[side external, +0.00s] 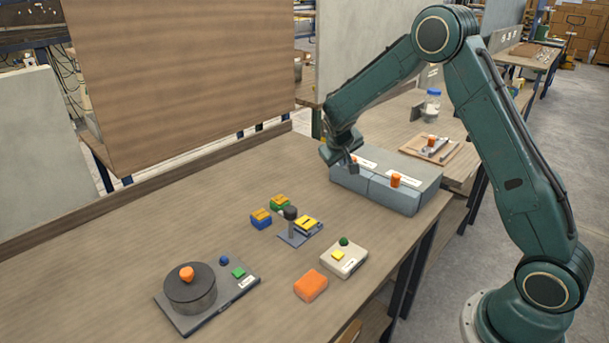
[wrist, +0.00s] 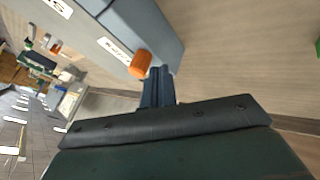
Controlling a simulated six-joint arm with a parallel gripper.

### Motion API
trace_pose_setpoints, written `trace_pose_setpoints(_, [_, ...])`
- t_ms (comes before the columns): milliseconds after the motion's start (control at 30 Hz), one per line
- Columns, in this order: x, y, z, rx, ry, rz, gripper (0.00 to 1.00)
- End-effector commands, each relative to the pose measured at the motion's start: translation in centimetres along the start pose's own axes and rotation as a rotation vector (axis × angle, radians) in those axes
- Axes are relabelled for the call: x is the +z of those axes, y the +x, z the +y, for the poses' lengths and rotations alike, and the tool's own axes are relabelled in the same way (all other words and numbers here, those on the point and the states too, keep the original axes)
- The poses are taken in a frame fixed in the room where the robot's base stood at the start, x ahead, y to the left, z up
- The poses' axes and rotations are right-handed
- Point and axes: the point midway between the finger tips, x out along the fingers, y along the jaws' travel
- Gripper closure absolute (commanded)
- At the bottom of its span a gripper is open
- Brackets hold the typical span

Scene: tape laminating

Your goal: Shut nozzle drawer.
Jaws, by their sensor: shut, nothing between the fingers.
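The grey-blue drawer unit (side external: 400,199) stands at the back right of the bench, with a seam between two sections and white labels on top. One orange knob (side external: 396,180) shows on its right section. In the wrist view, an orange knob (wrist: 140,64) sits beside a white label (wrist: 115,50) whose text I cannot read surely. My gripper (side external: 354,168) is at the unit's left end, pointing down. Its fingers (wrist: 160,73) are shut and empty, next to the knob and close to the unit's end; I cannot tell if they touch. How far any drawer stands out is unclear.
A black turntable with an orange knob (side external: 187,274), an orange block (side external: 311,286), a button box (side external: 343,259) and small blue, green and yellow blocks lie nearer the camera. A wooden tray (side external: 439,151) lies behind the unit.

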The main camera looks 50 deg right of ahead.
Motion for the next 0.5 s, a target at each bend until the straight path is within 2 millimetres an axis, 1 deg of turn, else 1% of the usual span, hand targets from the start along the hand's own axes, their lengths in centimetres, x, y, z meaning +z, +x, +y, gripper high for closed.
trace_pose_setpoints(33, [0.0, -0.4, -0.8, -0.003, -0.005, 0.002, 1.00])
trace_pose_setpoints(167, [0.0, -1.5, -2.5, -0.008, -0.008, 0.001, 1.00])
trace_pose_setpoints(200, [-0.1, -2.3, -2.3, -0.008, -0.005, 0.004, 1.00])
trace_pose_setpoints(500, [0.0, -7.5, -2.3, -0.009, -0.006, 0.003, 1.00])
